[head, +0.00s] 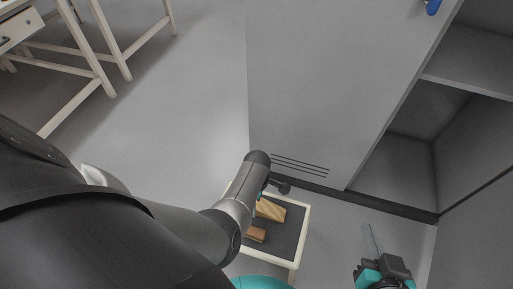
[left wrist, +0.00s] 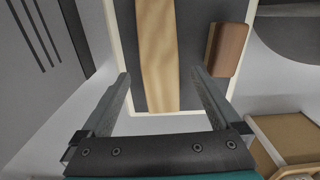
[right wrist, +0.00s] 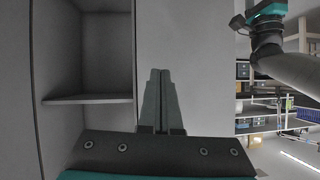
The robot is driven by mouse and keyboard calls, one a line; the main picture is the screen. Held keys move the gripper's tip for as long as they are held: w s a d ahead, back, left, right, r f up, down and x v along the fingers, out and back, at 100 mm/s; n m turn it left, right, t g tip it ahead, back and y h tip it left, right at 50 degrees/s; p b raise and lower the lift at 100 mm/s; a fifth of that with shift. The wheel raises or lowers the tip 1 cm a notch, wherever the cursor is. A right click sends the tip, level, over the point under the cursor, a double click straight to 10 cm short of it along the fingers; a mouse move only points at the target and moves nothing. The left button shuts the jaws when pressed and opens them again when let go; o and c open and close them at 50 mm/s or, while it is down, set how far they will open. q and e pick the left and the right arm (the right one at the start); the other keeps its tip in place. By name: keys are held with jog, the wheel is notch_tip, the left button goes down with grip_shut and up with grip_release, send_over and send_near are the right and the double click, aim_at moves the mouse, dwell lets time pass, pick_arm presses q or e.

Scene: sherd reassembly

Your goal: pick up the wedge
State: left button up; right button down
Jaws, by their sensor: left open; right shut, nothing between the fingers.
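The wedge appears to be the long pale wooden piece (head: 270,209) lying in a shallow tray with a dark floor and cream rim (head: 303,232). In the left wrist view, the wedge (left wrist: 158,55) runs up the middle of the picture. My left gripper (left wrist: 165,85) is open, one finger on each side of the wedge's line, with no visible contact. In the head view my left arm hides most of that gripper. A shorter brown block (left wrist: 227,49) lies beside the wedge, to its right. My right gripper (right wrist: 161,75) is shut and empty, away from the tray.
A grey cabinet door (head: 325,90) stands behind the tray, with open shelves (head: 465,65) to the right. White-legged tables (head: 85,60) stand at the far left. The floor (head: 190,110) between is clear. A cardboard-coloured box (left wrist: 285,135) shows at the left wrist view's lower right.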

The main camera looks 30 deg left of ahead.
pick_arm(q)
jog(key=shift+f+b, duration=0.65)
jog(key=shift+f, duration=0.25)
jog(key=shift+f+b, duration=0.4)
jog(key=shift+f, duration=0.15)
pick_arm(e)
jog(key=shift+s+a+r+m+t+y, duration=0.15)
jog(key=shift+a+r+t+y, duration=0.15)
jog(key=shift+a+r+t, duration=0.35)
jog(key=shift+s+a+r+m+t+y, duration=0.1)
jog(key=shift+a+r+t+y, duration=0.25)
jog(key=shift+t, duration=0.55)
jog(key=shift+s+a+r+m+t+y, duration=0.15)
jog(key=shift+a+r+t+y, duration=0.15)
jog(key=shift+a+t, duration=0.4)
pick_arm(q)
jog(key=shift+c, duration=0.2)
pick_arm(e)
jog(key=shift+d, duration=0.1)
pick_arm(q)
grip_shut()
